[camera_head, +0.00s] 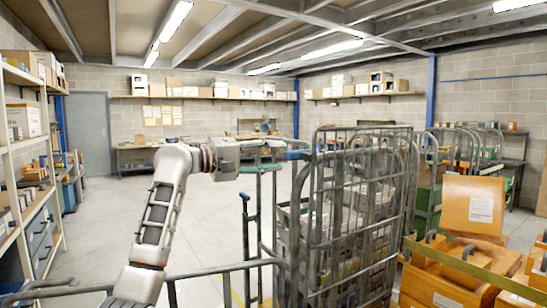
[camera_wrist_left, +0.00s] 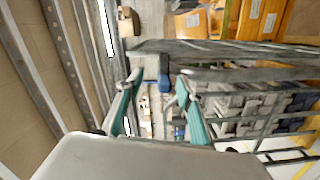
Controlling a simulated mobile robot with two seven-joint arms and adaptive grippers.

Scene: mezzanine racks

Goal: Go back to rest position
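My left arm comes up from the lower left in the head view and bends right at the wrist. My left gripper (camera_head: 277,157) points right at the upper left side of a tall wire cage trolley (camera_head: 318,215). In the left wrist view the two teal-padded fingers of my left gripper (camera_wrist_left: 159,80) are apart, with nothing visibly held between them. Trolley bars lie beyond the fingers; I cannot tell whether they touch. My right gripper is in neither view.
Orange boxes (camera_head: 474,203) are stacked at the right. A loaded shelf rack (camera_head: 43,150) stands at the left, and a grey door (camera_head: 90,130) is behind it. Wall shelves (camera_head: 205,98) run along the back. The floor (camera_head: 115,208) between the rack and my left arm is clear.

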